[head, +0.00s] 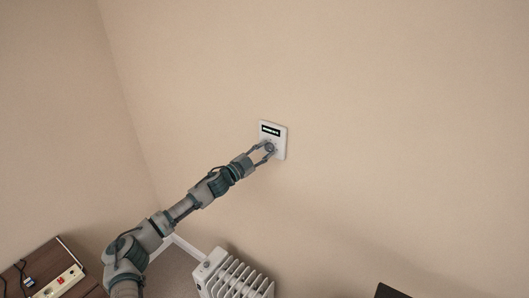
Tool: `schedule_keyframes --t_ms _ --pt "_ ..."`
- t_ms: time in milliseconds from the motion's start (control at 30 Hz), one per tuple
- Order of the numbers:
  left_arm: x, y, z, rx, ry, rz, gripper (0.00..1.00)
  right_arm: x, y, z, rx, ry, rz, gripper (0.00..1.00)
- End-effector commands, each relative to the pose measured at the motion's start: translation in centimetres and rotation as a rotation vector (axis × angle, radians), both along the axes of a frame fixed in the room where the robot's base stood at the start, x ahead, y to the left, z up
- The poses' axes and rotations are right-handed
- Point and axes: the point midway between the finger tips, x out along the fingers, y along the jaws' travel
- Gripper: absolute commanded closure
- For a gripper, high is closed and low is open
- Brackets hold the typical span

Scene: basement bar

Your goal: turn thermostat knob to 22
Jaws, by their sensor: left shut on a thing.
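The thermostat (281,143) is a white plate on the beige wall, near the middle of the head view. A dark display strip (270,131) runs across its upper part, with characters too small to read. The round grey knob (269,147) sits below the display. My left gripper (267,149) reaches up from the lower left and is shut on the knob, with a finger on each side of it. The fingers partly hide the knob, so I cannot tell its setting. My right gripper is not in view.
A white finned radiator (235,277) stands on the floor below the thermostat. A brown cabinet (42,262) at the lower left carries a power strip (60,283) and cables. A dark object (391,291) shows at the bottom right. The wall around the thermostat is clear.

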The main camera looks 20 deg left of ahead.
Motion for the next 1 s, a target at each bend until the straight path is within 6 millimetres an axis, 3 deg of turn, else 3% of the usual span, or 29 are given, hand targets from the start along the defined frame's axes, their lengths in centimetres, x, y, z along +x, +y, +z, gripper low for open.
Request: schedule_keyframes --t_ms 600,1000 --pt "0.04 0.14 0.3 0.565 -0.078 0.003 1.0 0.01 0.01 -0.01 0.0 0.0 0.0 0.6" --pt "0.03 0.06 0.22 0.797 -0.107 0.001 1.0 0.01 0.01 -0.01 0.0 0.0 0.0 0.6"
